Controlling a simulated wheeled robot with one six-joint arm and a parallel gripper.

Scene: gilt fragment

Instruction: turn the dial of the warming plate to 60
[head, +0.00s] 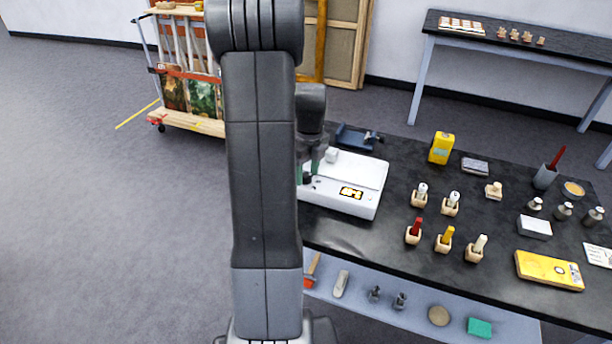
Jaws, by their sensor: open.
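The likely warming plate is a white box-shaped device (368,173) near the left end of the black table, in the head view. My gripper (308,178) is open at the device's left end, pointing down. My arm covers much of that side. I cannot make out the dial or its setting, nor whether the fingers touch the device.
The black table (400,228) holds several small bottles in wooden stands, a yellow box (441,147), a dark blue tray (356,138) and a yellow device (549,270). A lower shelf (418,311) holds tools. A wheeled cart (190,122) stands behind left. Floor at left is clear.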

